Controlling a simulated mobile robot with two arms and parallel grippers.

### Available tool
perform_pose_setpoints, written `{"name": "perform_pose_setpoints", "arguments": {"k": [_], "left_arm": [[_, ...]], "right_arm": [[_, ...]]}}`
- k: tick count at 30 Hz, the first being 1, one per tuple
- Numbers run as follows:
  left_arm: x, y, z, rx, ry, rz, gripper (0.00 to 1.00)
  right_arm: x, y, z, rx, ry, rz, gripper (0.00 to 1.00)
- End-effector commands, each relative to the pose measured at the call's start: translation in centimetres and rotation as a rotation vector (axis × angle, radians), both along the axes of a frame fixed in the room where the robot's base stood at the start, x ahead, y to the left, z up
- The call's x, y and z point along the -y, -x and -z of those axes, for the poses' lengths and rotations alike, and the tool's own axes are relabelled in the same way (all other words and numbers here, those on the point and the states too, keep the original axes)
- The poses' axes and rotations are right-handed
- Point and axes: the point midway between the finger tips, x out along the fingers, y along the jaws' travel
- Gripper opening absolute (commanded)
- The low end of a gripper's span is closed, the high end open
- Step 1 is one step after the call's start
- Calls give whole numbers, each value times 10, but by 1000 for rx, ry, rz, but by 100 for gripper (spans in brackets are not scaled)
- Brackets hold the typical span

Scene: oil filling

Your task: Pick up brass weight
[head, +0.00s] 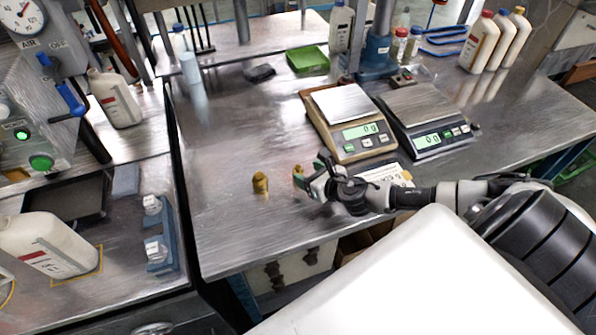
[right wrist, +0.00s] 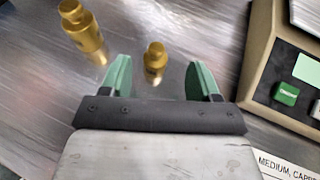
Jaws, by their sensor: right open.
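Two brass weights stand upright on the metal table. The larger one (head: 260,183) is left of my right gripper (head: 310,176) in the head view; it also shows at upper left in the right wrist view (right wrist: 82,28). The smaller one (head: 297,171) is at the fingertips, partly hidden by the gripper in the head view. In the right wrist view this smaller weight (right wrist: 155,58) lies between and slightly beyond the two green fingers, with gaps on both sides. My right gripper is open and empty. My left gripper is out of view.
A tan scale (head: 352,149) and a dark scale (head: 428,142) stand behind and right of the gripper. A printed card (head: 388,175) lies before the tan scale. A green tray (head: 308,58) is farther back. The table left of the weights is clear.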

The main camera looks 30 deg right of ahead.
Motion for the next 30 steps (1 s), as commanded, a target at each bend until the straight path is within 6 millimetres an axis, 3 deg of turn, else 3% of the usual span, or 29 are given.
{"name": "perform_pose_setpoints", "arguments": {"k": [15,25,30], "left_arm": [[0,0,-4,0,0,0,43],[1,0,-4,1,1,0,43],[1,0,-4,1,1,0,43]], "right_arm": [[-12,-52,24,2,-4,2,62],[-12,-58,27,0,-4,2,62],[-12,-58,27,0,-3,2,36]]}}
